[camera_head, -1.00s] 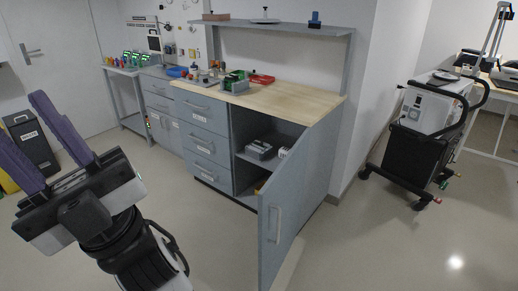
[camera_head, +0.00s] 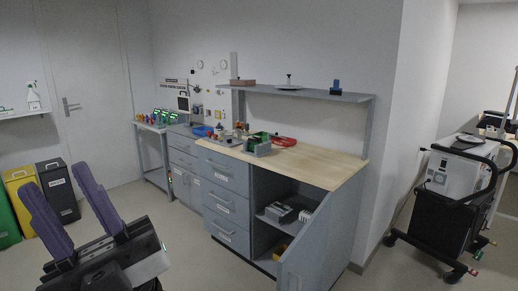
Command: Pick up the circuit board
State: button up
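I cannot pick out the circuit board for certain. A small green object (camera_head: 258,144) stands on the wooden worktop of the bench, too small to tell what it is. Several green-lit devices (camera_head: 172,117) sit on the side table at the back left; a board among them cannot be made out. My gripper (camera_head: 54,176) is at the lower left, its two purple fingers spread apart with nothing between them. It is in front of the bench and well away from it.
The grey bench (camera_head: 330,171) has an open lower door (camera_head: 318,250) jutting into the floor space. A shelf (camera_head: 300,93) runs above the worktop. A black cart (camera_head: 440,210) stands at right, bins (camera_head: 60,190) at left.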

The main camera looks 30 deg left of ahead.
aim_at(277, 205)
jog(key=i+j+z, duration=0.2)
jog(key=j, duration=0.7)
jog(key=i+j+z, duration=0.15)
jog(key=i+j, duration=0.15)
jog(key=j, duration=0.6)
jog(key=i+j+z, duration=0.2)
jog(key=j, duration=0.75)
jog(key=i+j+z, duration=0.15)
jog(key=j, duration=0.8)
jog(key=j+z, duration=0.2)
jog(key=j, duration=0.75)
jog(key=i+j, duration=0.15)
jog(key=j, duration=0.15)
jog(key=i+j+z, duration=0.15)
jog(key=j, duration=0.2)
jog(key=i, duration=1.15)
